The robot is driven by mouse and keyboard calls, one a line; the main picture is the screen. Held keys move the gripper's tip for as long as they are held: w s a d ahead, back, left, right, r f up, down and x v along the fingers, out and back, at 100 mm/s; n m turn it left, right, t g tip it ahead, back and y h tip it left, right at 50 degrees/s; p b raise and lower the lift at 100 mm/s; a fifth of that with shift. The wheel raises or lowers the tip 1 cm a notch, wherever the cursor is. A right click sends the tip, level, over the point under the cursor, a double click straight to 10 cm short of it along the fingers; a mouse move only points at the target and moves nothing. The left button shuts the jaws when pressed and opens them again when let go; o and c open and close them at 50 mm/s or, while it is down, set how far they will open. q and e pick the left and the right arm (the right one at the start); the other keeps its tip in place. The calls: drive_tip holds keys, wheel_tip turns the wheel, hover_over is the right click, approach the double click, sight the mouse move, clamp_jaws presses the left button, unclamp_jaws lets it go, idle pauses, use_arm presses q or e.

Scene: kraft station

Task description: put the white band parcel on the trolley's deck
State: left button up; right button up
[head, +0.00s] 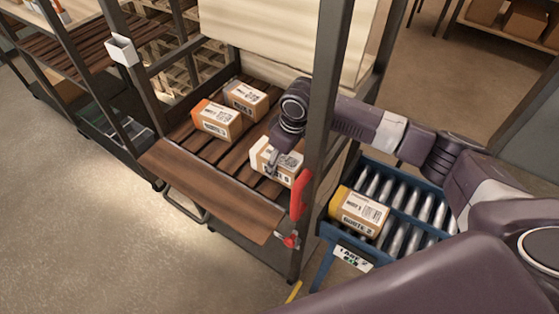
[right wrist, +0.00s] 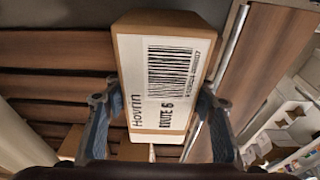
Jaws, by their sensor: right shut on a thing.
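The white band parcel (head: 278,164) is a brown box with a white band at one end and a label. My right gripper (head: 284,148) is shut on it from above, partly hiding it. In the right wrist view the parcel (right wrist: 165,75) sits between the two fingers, its label reading "Route 6". The trolley's deck (head: 195,147) is brown wooden slats, also behind the parcel in the right wrist view (right wrist: 55,85). The parcel is at the deck's right part; I cannot tell whether it touches the slats. My left gripper is not in view.
An orange-banded parcel (head: 215,120) and another brown parcel (head: 246,97) stand on the deck left of the held one. A dark upright post (head: 328,95) rises close to my right arm. A yellow-banded parcel (head: 358,210) lies on the blue roller conveyor (head: 372,165).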

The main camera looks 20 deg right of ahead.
drive_tip(key=shift+d+f, duration=0.1)
drive_tip(key=shift+f, duration=0.25)
idle(0.4)
drive_tip(key=o, duration=1.5)
drive_tip(key=shift+o, duration=0.2)
drive_tip(key=shift+f, duration=0.1)
